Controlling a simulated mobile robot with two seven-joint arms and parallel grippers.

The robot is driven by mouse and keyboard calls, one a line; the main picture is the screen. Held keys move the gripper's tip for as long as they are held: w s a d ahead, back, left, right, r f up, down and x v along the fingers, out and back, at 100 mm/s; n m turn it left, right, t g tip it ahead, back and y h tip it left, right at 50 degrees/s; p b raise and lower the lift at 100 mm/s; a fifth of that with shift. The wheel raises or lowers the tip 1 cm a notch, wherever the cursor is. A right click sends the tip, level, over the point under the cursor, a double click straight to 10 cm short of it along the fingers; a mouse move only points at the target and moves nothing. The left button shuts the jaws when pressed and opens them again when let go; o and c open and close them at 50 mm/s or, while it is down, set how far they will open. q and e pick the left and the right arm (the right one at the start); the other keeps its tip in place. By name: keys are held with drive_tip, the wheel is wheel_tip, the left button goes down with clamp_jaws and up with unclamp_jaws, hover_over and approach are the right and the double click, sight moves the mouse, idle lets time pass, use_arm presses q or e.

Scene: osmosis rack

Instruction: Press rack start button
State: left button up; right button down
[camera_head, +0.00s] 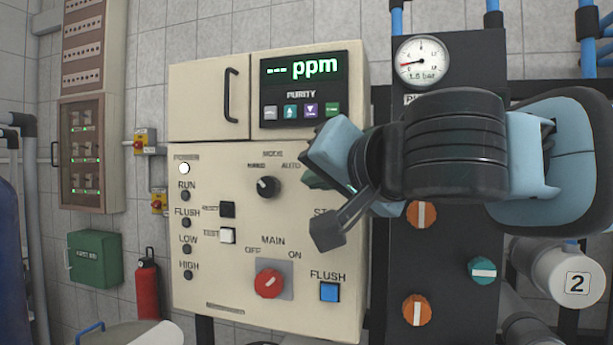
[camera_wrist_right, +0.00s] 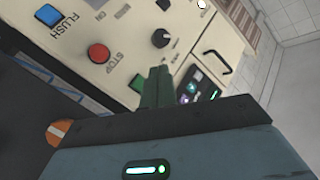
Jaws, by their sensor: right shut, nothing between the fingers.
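The rack's control panel (camera_head: 225,255) is a cream cabinet face with labelled knobs, lamps and buttons. The green start button (camera_wrist_right: 138,83) shows in the right wrist view, just left of my fingers, below the red stop button (camera_wrist_right: 98,53). In the head view my right gripper (camera_head: 316,180) covers the start button's area, and the wrist covers the stop button. My right gripper (camera_wrist_right: 158,72) is shut and empty, its fingertips close to the panel beside the start button. I cannot tell whether they touch it. My left gripper is out of view.
The mode knob (camera_head: 267,187), red main switch (camera_head: 269,282) and blue flush button (camera_head: 329,291) lie around the gripper. The power lamp (camera_head: 184,168) glows white. The purity display (camera_head: 303,87) reads "--- ppm". A pressure gauge (camera_head: 421,62) and valves stand at right.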

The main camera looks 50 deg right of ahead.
drive_tip(key=w+d, duration=0.4)
drive_tip(key=d, duration=0.4)
drive_tip(key=shift+w+r+p, duration=0.15)
drive_tip(key=shift+w+p, duration=0.2)
idle(0.5)
drive_tip(key=shift+d, duration=0.15)
idle(1.9)
drive_tip(key=shift+w+d, duration=0.2)
drive_tip(key=shift+w+d, duration=0.2)
drive_tip(key=shift+d, duration=0.2)
idle(0.9)
drive_tip(key=shift+s+a, duration=0.1)
drive_tip(key=shift+a, duration=0.05)
drive_tip(key=shift+s+a, duration=0.35)
drive_tip(key=shift+a, duration=0.3)
